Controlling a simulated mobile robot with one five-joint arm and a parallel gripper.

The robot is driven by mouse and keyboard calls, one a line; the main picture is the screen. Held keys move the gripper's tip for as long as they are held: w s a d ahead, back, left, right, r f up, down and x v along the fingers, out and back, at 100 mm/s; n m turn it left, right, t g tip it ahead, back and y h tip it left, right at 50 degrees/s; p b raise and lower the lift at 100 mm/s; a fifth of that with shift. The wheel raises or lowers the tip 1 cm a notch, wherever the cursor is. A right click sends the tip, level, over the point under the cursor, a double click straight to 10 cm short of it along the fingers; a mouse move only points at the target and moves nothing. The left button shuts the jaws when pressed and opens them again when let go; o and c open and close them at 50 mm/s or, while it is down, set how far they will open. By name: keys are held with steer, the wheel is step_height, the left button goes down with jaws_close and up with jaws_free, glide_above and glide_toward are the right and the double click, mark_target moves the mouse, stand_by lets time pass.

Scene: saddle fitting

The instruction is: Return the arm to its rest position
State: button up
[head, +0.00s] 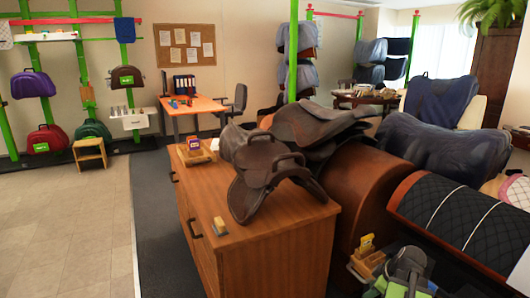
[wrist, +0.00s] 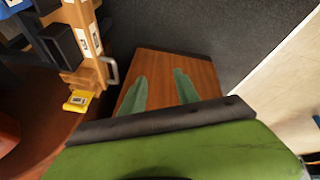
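My gripper (wrist: 159,92) shows in the wrist view, with two grey-green fingers standing apart behind a dark bar and a green body. Nothing shows between the fingers except a brown wooden surface (wrist: 163,66) beyond them. In the head view a grey and green shape (head: 408,265) at the bottom right looks like part of my arm, but its fingers cannot be made out there.
A wooden cabinet (head: 268,245) bears a dark brown saddle (head: 262,180) and small items. A brown saddle rack (head: 362,185) and a quilted black pad (head: 465,220) stand to its right. In the wrist view a yellow-tagged item (wrist: 77,101) lies left of the fingers. Open tiled floor (head: 65,230) lies at left.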

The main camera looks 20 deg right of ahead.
steer(key=w+a+n+g+y, duration=0.1)
steer(key=w+a+n, duration=0.1)
steer(key=w+a, duration=0.45)
steer(key=w+a+n, duration=0.1)
steer(key=w+a, duration=0.3)
steer(key=a, duration=0.6)
steer(key=w+a+n+g+y, duration=0.1)
steer(key=w+a+n, duration=0.1)
steer(key=w+a, duration=0.45)
steer(key=s+a+f+m+g+h, duration=0.1)
steer(key=a+m, duration=0.1)
steer(key=a, duration=1.1)
steer(key=s+a+f+m+g, duration=0.1)
steer(key=a, duration=1.1)
step_height(320, 180, up, 21)
steer(key=s+d+m+g+h+p, duration=0.1)
steer(key=m+p, duration=0.6)
steer(key=p, duration=1.4)
steer(key=shift+s+d, duration=0.5)
steer(key=shift+d, duration=0.1)
steer(key=shift+f, duration=0.1)
